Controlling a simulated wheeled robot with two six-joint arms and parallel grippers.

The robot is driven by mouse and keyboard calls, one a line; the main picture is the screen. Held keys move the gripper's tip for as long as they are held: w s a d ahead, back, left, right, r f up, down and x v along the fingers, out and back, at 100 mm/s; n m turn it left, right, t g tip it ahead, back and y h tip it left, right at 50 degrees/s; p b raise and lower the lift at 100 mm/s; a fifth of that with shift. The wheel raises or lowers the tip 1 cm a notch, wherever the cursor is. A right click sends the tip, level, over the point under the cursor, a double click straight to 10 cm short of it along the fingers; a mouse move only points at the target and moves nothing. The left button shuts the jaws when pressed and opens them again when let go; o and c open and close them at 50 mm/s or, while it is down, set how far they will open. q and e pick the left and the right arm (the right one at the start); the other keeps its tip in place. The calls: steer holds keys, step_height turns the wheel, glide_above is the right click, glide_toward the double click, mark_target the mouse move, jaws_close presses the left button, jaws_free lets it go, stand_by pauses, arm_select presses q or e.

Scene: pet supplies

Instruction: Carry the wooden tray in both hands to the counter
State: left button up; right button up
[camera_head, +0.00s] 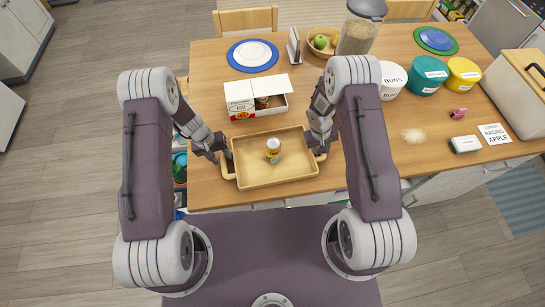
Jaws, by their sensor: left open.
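The wooden tray (253,179) sits on the near edge of the wooden table, with a handle at its left and right ends. A small can with a yellow and white label (273,151) stands upright in it. My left gripper (225,158) is open at the tray's left handle. I cannot tell whether it touches the handle. My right gripper (318,150) is at the right handle. Its fingers are small and partly hidden by my arm, so I cannot tell if they are open or shut.
The table (215,110) holds an open white box (241,99) behind the tray, a blue plate (252,56), a fruit bowl (322,42) and a tall jar (357,35). Canisters (427,76), a bread box (518,92) and spilled crumbs (413,136) are at right. Open floor lies left.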

arm_select(q)
steer(key=shift+d, duration=0.1)
steer(key=c, duration=0.5)
arm_select(e)
steer(key=shift+d, duration=0.1)
steer(key=c, duration=0.5)
arm_select(q)
jaws_close()
arm_select(e)
jaws_close()
arm_select(q)
steer(key=shift+r, duration=0.15)
